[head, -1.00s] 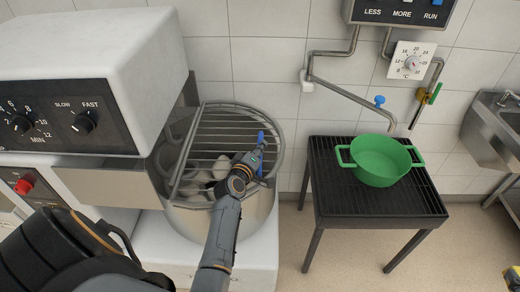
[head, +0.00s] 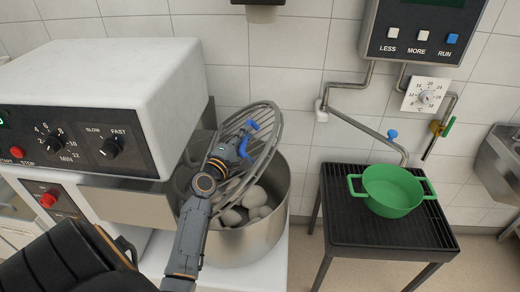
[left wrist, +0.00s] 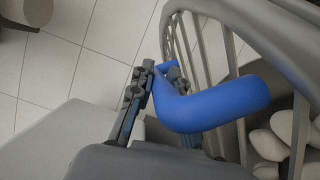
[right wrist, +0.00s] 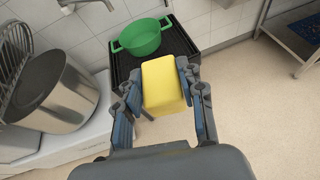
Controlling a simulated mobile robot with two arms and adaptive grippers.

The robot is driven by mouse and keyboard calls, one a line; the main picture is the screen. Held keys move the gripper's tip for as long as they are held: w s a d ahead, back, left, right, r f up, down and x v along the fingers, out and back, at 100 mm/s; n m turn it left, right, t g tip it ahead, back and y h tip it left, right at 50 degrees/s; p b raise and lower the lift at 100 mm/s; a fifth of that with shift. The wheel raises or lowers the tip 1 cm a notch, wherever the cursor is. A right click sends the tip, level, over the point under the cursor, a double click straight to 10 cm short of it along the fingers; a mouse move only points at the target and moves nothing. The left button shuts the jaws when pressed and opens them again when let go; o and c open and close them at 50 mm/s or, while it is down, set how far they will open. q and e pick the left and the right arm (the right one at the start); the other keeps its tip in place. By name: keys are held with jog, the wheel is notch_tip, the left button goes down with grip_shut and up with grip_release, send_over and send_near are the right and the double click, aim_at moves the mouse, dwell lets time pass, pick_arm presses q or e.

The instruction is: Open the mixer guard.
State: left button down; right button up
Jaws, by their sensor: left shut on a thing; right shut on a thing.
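The mixer guard (head: 262,160) is a round grey wire grille. It is tilted up steeply over the steel mixer bowl (head: 270,232), with its front part raised clear of the rim. My left gripper (head: 240,138) is shut on the guard's blue handle (head: 250,126). The blue handle (left wrist: 205,105) also shows between the fingers (left wrist: 160,85) in the left wrist view. My right gripper (right wrist: 162,95) is shut on a yellow block (right wrist: 162,84), away from the mixer; the right arm is not seen in the head view.
Several pale rounded lumps (head: 252,197) lie in the bowl. The mixer's control housing (head: 75,143) stands to the left. A green pot (head: 392,190) sits on a black rack table (head: 340,225) to the right, below a wall pipe and control box (head: 420,30). Floor is clear between mixer and table.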

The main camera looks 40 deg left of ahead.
pick_arm(q)
jog(key=s+a+r+n+t, duration=0.1)
jog(key=s+a+r+n, duration=0.2)
jog(key=a, duration=0.3)
jog(key=shift+s+a+r+n+y+b, duration=0.15)
jog(key=shift+s+r+n+y+b, duration=0.25)
jog(key=shift+r, duration=0.5)
jog(key=c, duration=1.3)
grip_release()
jog(key=shift+f, duration=0.1)
jog(key=v, duration=1.2)
jog(key=shift+f, duration=0.1)
